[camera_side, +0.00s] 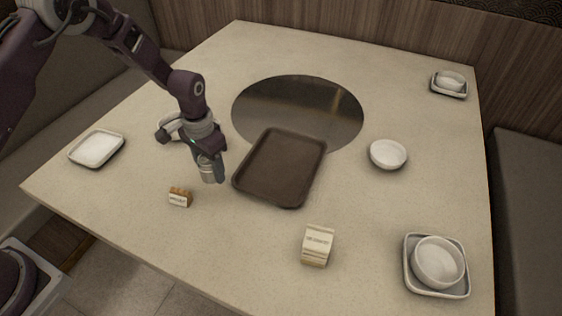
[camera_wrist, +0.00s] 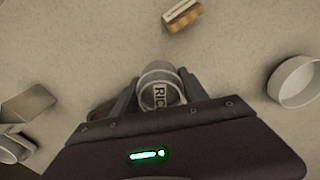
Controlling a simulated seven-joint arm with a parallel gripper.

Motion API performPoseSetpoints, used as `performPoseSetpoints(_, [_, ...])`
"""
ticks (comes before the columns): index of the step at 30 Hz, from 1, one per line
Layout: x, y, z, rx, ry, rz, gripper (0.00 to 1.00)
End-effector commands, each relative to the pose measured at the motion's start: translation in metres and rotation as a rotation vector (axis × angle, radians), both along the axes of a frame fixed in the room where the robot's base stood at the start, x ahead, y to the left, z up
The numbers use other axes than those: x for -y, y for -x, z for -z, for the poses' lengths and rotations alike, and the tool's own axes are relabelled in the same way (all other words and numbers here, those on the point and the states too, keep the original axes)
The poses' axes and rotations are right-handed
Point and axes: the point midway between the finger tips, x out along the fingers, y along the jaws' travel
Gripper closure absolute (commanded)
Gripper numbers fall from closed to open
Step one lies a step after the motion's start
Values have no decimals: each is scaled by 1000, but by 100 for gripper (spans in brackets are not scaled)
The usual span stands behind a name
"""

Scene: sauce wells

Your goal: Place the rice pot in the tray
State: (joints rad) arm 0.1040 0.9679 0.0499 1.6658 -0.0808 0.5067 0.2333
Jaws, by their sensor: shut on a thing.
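In the side view the pot (camera_side: 208,174) hangs upright or nearly so under my gripper (camera_side: 210,165), just left of the tray. I cannot tell whether its base touches the table. The brown tray (camera_side: 280,168) lies empty in the middle of the table. A dark corner at the left of the wrist view may be part of it.
A small wooden block with a label (camera_side: 180,197) stands close in front of my gripper. A cream labelled block (camera_side: 317,245) stands front of the tray. A white bowl (camera_side: 388,154) is at right; another sits behind my gripper. Stacked dishes (camera_side: 437,262) are front right.

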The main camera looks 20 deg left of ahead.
Motion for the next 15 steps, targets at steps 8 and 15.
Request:
performPoseSetpoints(8, [70,-80,-26,3,-1,-372,100])
performPoseSetpoints(15, [98,-94,-33,-3,0,-433,100])
